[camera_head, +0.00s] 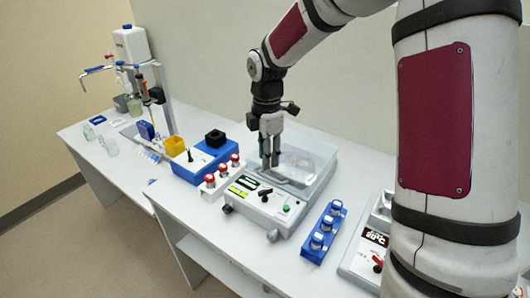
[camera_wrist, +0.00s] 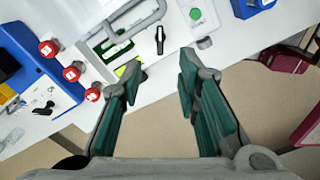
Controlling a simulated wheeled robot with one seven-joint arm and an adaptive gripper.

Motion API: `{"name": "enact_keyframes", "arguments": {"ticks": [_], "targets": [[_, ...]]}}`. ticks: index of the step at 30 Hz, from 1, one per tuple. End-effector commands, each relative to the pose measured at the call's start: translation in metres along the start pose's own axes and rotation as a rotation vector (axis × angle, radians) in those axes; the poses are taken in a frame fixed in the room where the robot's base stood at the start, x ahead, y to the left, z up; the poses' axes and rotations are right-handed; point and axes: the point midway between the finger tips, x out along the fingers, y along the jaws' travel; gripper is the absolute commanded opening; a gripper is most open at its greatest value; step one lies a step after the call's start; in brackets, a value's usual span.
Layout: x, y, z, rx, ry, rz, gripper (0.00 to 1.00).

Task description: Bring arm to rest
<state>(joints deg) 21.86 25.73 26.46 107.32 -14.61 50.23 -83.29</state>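My gripper (camera_head: 270,164) points down above the white bench device (camera_head: 262,214) in the camera_head view, in front of its clear lid. In the camera_wrist view my gripper (camera_wrist: 160,70) has its two green-padded fingers spread apart, with nothing between them. Bare floor and the bench's front edge show past the fingers. Whether the fingertips touch the device cannot be told. My arm comes down from the upper right and hides part of the bench's right end.
The white device has a green button (camera_wrist: 195,14). Red-capped vials (camera_head: 222,173) stand left of it, beside a blue unit (camera_head: 200,160) with yellow and black blocks. A blue rack (camera_head: 322,235) of blue-capped vials stands right. Glassware and a dispenser (camera_head: 131,44) are at the far left.

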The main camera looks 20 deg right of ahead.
Motion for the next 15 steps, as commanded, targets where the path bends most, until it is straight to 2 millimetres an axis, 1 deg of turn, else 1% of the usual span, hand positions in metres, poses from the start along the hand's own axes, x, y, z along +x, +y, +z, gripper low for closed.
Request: {"name": "enact_keyframes", "arguments": {"ticks": [5, 8, 11, 15], "targets": [[0.0, 0.0, 0.0, 0.0, 0.0, 0.0, 0.3], [-0.008, -0.004, 0.0, 0.032, -0.013, 0.01, 0.3], [-0.028, -0.015, -0.002, 0.116, -0.038, 0.034, 0.3], [-0.065, -0.043, -0.004, 0.315, -0.076, 0.095, 0.3]]}}
